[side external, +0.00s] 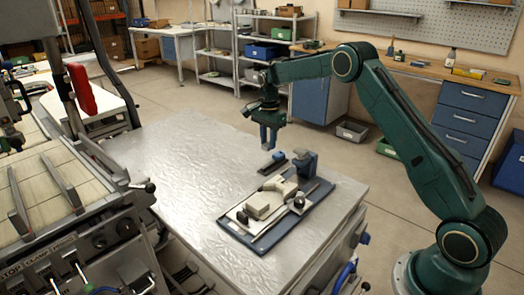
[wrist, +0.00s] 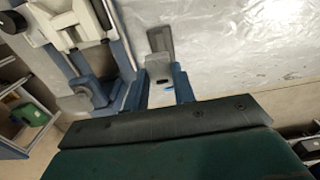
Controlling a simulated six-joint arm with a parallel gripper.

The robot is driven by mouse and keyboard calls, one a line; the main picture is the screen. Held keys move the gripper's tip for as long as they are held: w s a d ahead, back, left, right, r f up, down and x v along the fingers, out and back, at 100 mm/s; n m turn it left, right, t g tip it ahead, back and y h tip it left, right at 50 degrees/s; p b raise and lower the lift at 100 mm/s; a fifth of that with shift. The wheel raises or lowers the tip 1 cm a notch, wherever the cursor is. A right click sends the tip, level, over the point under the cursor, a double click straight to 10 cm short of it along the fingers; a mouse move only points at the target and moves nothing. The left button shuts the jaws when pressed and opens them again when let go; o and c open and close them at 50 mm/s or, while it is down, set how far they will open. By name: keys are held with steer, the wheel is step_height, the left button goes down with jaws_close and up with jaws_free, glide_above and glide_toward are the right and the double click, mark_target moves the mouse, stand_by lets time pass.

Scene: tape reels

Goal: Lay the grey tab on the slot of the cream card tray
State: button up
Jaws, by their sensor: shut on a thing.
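My gripper (side external: 269,138) hangs above the metal table, fingers pointing down. In the wrist view its blue fingers (wrist: 162,88) are shut on a small pale grey piece, which looks like the grey tab (wrist: 158,68). In the side view the tab is too small to make out. A cream piece (side external: 281,186), which seems to be the cream card tray, sits on a dark blue board to the right of and nearer than the gripper. Cream parts also show at the left of the wrist view (wrist: 68,22). I cannot make out the slot.
A dark strip with a blue block (side external: 272,164) lies on the table just under the gripper. A blue-grey block (side external: 307,163) stands at the far right of the board (side external: 262,246). A pale block (side external: 257,204) sits nearer. The table's left part (side external: 190,165) is clear.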

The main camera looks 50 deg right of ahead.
steer(key=s+a+r, duration=0.2)
steer(key=s+r, duration=0.4)
steer(key=r, duration=0.2)
steer(key=s+a+r, duration=0.3)
steer(key=s+r, duration=0.3)
steer(key=r, duration=0.2)
steer(key=shift+r, duration=0.3)
steer(key=shift+f, duration=0.1)
step_height(320, 180, down, 20)
steer(key=shift+r, duration=0.1)
stand_by(0.4)
steer(key=shift+f, duration=0.6)
steer(key=o, duration=0.8)
steer(key=shift+o, duration=0.2)
